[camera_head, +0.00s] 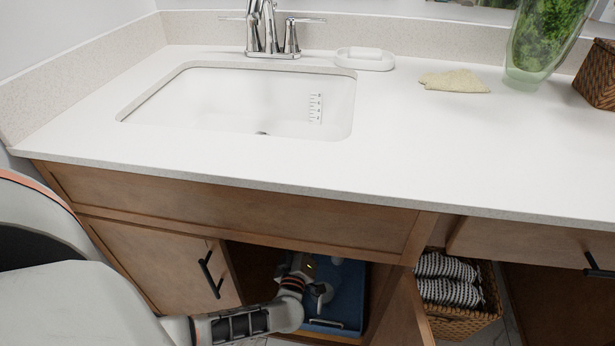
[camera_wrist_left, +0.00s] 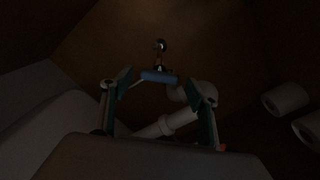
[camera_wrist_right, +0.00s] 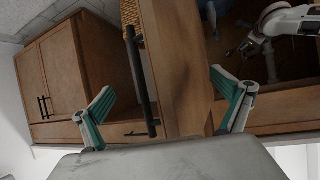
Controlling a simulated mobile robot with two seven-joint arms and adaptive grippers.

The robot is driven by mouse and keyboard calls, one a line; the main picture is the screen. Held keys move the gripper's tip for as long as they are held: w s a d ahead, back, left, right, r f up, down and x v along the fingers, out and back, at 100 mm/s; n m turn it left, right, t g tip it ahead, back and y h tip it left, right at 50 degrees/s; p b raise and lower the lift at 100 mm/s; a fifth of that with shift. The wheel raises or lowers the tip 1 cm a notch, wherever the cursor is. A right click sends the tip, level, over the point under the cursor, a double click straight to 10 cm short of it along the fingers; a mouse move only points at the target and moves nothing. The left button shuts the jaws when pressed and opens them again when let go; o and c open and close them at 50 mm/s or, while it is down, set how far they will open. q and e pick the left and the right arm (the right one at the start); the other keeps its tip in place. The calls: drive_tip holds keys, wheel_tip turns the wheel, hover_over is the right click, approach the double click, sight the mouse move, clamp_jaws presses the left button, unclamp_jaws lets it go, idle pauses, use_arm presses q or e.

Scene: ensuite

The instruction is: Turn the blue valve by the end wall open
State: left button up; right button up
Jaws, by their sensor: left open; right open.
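The blue valve handle (camera_wrist_left: 158,77) shows in the dark left wrist view, a short blue bar below a chrome fitting (camera_wrist_left: 160,46) on the cabinet's wall. My left gripper (camera_wrist_left: 158,78) is open inside the sink cabinet, its teal-padded fingers on either side of the handle in the picture. I cannot tell whether they touch it. In the head view my left arm (camera_head: 245,323) reaches into the open cabinet; the valve is not clear there. My right gripper (camera_wrist_right: 162,82) is open and empty outside, in front of the cabinet doors.
A pale pipe (camera_wrist_left: 178,122) runs near my left gripper, and white rolls (camera_wrist_left: 285,97) lie to its right. A blue bin (camera_head: 338,290) stands in the cabinet. An open door (camera_head: 402,312) and a wicker basket (camera_head: 462,318) of towels are to the right.

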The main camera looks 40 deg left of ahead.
use_arm(q)
drive_tip(key=shift+w+a, duration=0.15)
drive_tip(key=shift+w, duration=0.15)
use_arm(e)
drive_tip(key=shift+r, duration=0.1)
use_arm(q)
drive_tip(key=c, duration=1.1)
use_arm(e)
drive_tip(key=shift+w, duration=0.1)
use_arm(q)
drive_tip(key=shift+n, duration=0.3)
drive_tip(key=n+b, duration=0.2)
drive_tip(key=n, duration=0.7)
use_arm(e)
drive_tip(key=shift+w+a+r+m+y, duration=0.1)
drive_tip(key=shift+a+r+m+y, duration=0.15)
drive_tip(key=shift+a, duration=0.25)
drive_tip(key=shift+a+r+m+y, duration=0.1)
drive_tip(key=shift+a+m, duration=0.25)
drive_tip(key=shift+a, duration=0.15)
